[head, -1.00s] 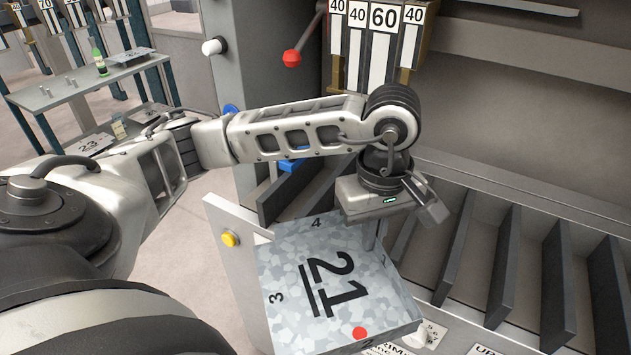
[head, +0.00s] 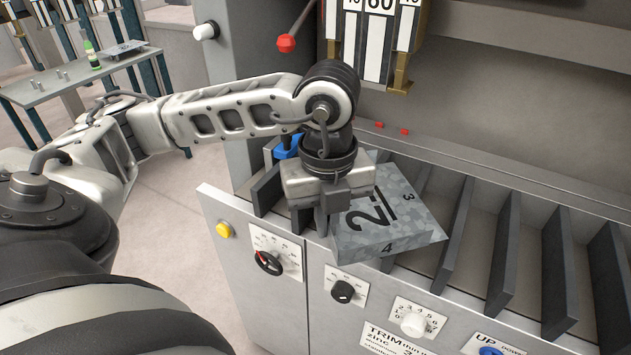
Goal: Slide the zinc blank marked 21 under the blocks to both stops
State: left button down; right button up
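The zinc blank (head: 400,212), a mottled grey sheet, shows a partly covered "21" and the edge digits 3 and 4. It is over the dark ribs at the left of the machine bed, 4 toward the front and 3 toward the back right. My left gripper (head: 322,215) is at the blank's left edge and appears shut on it; the fingertips are partly hidden. I cannot tell whether the blank touches the ribs. The white numbered blocks (head: 377,45), one marked 60, hang above and behind the blank. My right gripper is not in view.
Dark slanted ribs (head: 512,250) cross the bed to the right, with gaps between them. Two small red pieces (head: 379,124) sit at the back, and a blue piece (head: 287,147) is behind my wrist. A red-knobbed lever (head: 287,43) stands upper left. The front panel carries knobs (head: 343,291).

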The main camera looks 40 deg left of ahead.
pick_arm(q)
jog(key=w+a+n, duration=0.1)
jog(key=w+n, duration=0.2)
jog(key=w, duration=0.2)
jog(key=w+a+n, duration=0.2)
jog(key=w+n, duration=0.1)
jog(key=w, duration=0.2)
jog(key=w+a+n+b, duration=0.1)
jog(key=w+a+n, duration=0.1)
jog(key=w, duration=0.3)
jog(key=shift+w+f+n, duration=0.2)
jog(key=shift+f+n, duration=0.15)
jog(key=shift+n, duration=0.35)
jog(key=shift+s+f+b, duration=0.1)
jog(key=shift+f+b, duration=0.25)
jog(key=shift+f, duration=0.35)
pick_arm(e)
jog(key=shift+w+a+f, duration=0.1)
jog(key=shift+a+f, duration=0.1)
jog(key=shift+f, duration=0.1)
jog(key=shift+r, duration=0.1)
pick_arm(q)
jog(key=shift+f, duration=0.35)
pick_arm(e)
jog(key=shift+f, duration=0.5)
pick_arm(q)
jog(key=shift+s+a, duration=0.1)
jog(key=shift+a, duration=0.2)
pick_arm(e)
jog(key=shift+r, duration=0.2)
